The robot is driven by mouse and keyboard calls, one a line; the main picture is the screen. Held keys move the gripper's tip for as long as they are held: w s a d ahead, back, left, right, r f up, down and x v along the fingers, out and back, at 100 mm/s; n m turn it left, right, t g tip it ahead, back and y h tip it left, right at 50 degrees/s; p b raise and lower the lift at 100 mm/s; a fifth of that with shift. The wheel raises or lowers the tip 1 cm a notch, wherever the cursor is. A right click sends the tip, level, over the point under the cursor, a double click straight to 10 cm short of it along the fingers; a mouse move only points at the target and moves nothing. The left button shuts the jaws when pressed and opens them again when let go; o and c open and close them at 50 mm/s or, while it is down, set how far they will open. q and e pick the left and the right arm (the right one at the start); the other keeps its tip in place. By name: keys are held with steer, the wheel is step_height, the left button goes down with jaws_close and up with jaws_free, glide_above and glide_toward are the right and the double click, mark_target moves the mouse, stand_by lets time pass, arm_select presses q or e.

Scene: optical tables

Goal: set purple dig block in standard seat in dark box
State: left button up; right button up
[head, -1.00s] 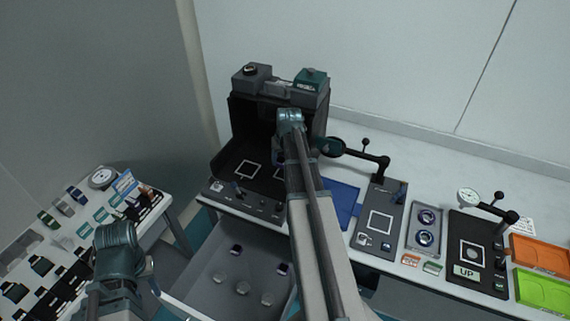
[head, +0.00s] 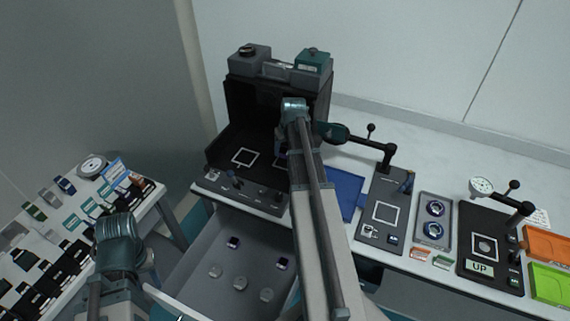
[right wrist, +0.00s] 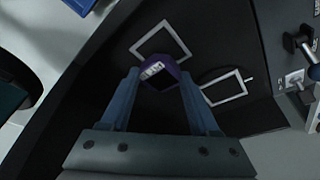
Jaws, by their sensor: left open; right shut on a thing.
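The purple dig block (right wrist: 159,70) is held between the fingers of my right gripper (right wrist: 158,78) in the right wrist view. It is over the floor of the dark box (head: 222,171), near two white square outlines: one outline (right wrist: 160,40) lies just beyond it, the other (right wrist: 226,86) to its right. I cannot tell whether the block touches the floor. In the head view my right forearm hides most of the block and one outline; the left outline (head: 244,157) shows clear. My left gripper (head: 120,243) is open at the lower left, away from the box, its fingers barely visible.
An open drawer (head: 205,252) below the box holds several small blocks and knobs. A blue mat (head: 346,192), a panel with a swing arm (head: 375,228) and a round-dial station (head: 480,283) stand to the right. A side table (head: 150,195) at the left is crowded.

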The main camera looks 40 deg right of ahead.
mark_target(286, 153)
arm_select(q)
steer(key=shift+f, duration=0.2)
arm_select(e)
steer(key=shift+f, duration=0.2)
arm_select(q)
step_height(286, 153, down, 4)
steer(key=b, duration=0.3)
steer(key=shift+b, duration=0.35)
arm_select(e)
step_height(286, 153, down, 4)
steer(key=shift+r, duration=0.1)
arm_select(q)
steer(key=shift+r, duration=0.15)
arm_select(e)
steer(key=shift+r, duration=0.1)
steer(key=o, duration=1)
steer(key=shift+f, duration=0.2)
steer(key=shift+c, duration=0.2)
steer(key=o, duration=0.5)
steer(key=shift+c, duration=0.2)
steer(key=shift+r, duration=0.1)
